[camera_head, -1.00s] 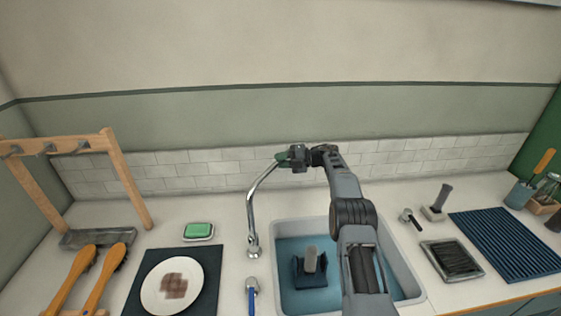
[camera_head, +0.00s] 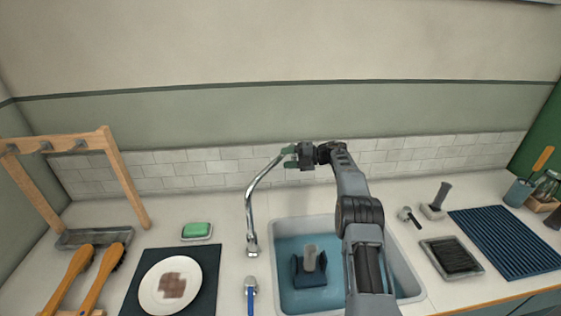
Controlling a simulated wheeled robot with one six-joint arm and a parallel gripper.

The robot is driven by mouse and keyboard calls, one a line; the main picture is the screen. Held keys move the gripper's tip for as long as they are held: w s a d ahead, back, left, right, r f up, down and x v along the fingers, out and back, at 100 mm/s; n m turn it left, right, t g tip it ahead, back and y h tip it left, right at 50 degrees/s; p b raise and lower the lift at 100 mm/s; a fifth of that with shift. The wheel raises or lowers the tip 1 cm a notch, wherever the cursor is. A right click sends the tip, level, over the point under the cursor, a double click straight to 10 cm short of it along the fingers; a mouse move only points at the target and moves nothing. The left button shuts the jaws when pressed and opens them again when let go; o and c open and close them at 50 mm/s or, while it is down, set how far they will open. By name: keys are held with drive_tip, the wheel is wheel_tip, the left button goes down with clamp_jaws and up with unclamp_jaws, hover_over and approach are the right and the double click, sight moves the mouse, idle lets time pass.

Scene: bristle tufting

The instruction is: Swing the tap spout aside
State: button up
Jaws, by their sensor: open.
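The chrome tap spout (camera_head: 262,187) rises from its base (camera_head: 252,246) left of the sink and curves up and to the right, clear of the middle of the basin. My gripper (camera_head: 289,157) is open at the upper right end of the spout.
A dark block with a grey handle (camera_head: 310,258) stands in the blue sink. A blue-handled tap lever (camera_head: 251,295) is in front of the spout. Left are a green soap (camera_head: 197,230) and a stained plate (camera_head: 152,301). A ribbed blue mat (camera_head: 505,240) lies right.

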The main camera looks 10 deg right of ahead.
drive_tip(key=b+v, duration=0.1)
drive_tip(key=v, duration=0.9)
drive_tip(key=shift+d, duration=0.3)
drive_tip(key=shift+s, duration=0.15)
drive_tip(key=shift+b, duration=0.55)
drive_tip(key=shift+c, duration=1.2)
drive_tip(key=shift+n+t, duration=0.4)
drive_tip(key=r+b, duration=0.1)
drive_tip(key=s+r+b, duration=0.1)
drive_tip(key=r, duration=0.1)
drive_tip(key=s+r+b, duration=0.1)
drive_tip(key=r+b, duration=0.1)
drive_tip(key=shift+s+d, duration=0.1)
drive_tip(key=c, duration=0.5)
drive_tip(key=s+n+b, duration=0.1)
drive_tip(key=s+r+n+t+b, duration=0.1)
drive_tip(key=b, duration=0.1)
drive_tip(key=shift+s+r+h, duration=0.2)
drive_tip(key=shift+r+h, duration=0.1)
clamp_jaws()
wheel_tip(320, 180, down, 6)
drive_tip(key=s+n+t+h+b, duration=0.2)
drive_tip(key=s+n+t, duration=0.15)
drive_tip(key=n, duration=0.85)
drive_tip(key=p+x, duration=0.4)
drive_tip(key=x, duration=1)
drive_tip(key=shift+w, duration=0.45)
